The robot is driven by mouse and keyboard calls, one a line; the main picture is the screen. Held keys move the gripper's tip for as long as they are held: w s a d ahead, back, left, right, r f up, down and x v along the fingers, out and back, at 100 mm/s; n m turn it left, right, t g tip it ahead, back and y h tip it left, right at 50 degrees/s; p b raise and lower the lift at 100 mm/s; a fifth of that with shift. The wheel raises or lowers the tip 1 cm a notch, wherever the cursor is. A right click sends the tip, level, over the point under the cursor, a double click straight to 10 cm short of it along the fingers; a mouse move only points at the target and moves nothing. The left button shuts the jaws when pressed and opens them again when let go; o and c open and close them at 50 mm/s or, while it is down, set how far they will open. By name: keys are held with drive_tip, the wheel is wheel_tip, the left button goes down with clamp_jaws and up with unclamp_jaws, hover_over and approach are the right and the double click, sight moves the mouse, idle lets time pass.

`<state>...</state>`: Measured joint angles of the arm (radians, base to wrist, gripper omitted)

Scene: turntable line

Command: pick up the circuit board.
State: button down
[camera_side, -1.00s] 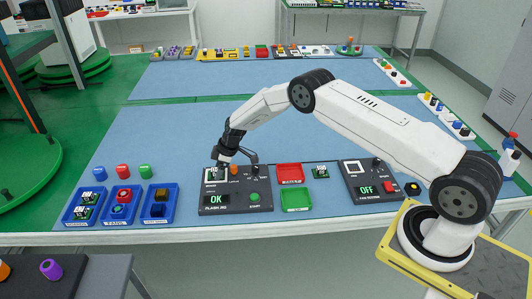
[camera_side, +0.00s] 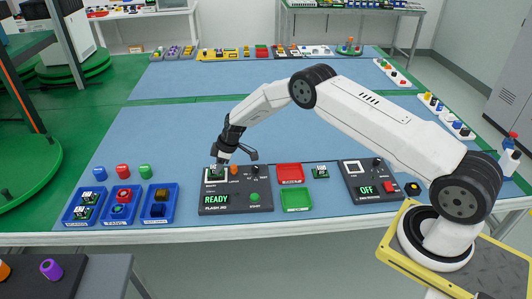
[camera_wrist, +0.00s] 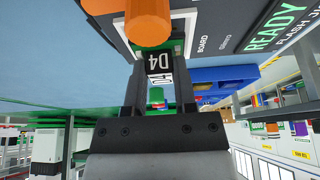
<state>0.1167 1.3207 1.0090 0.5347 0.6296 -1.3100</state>
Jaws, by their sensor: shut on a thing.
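My gripper (camera_wrist: 160,68) is shut on the circuit board, holding it by a black block (camera_wrist: 159,62) marked D4 that shows between the fingers in the wrist view. In the side view, the green circuit board (camera_side: 215,173) is below my gripper (camera_side: 219,164), at the board place on the left of the flash jig (camera_side: 233,191). The jig's display reads READY. Whether the board touches the jig or is slightly above it is hard to tell. The fingers partly hide the board.
An orange knob (camera_side: 234,170) stands close right of the board. Red (camera_side: 290,173) and green (camera_side: 296,200) trays lie to the right, with another board (camera_side: 320,172) beside them. A second station (camera_side: 370,181) reads OFF. Blue bins (camera_side: 120,207) are at left.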

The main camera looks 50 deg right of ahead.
wheel_tip(320, 180, up, 2)
drive_tip(key=shift+s+r, duration=0.25)
drive_tip(key=shift+s, duration=0.05)
drive_tip(key=s+r, duration=0.9)
drive_tip(key=s, duration=0.4)
drive_tip(key=shift+s+a, duration=0.2)
drive_tip(key=shift+s, duration=0.05)
drive_tip(key=shift+r, duration=0.1)
idle(0.3)
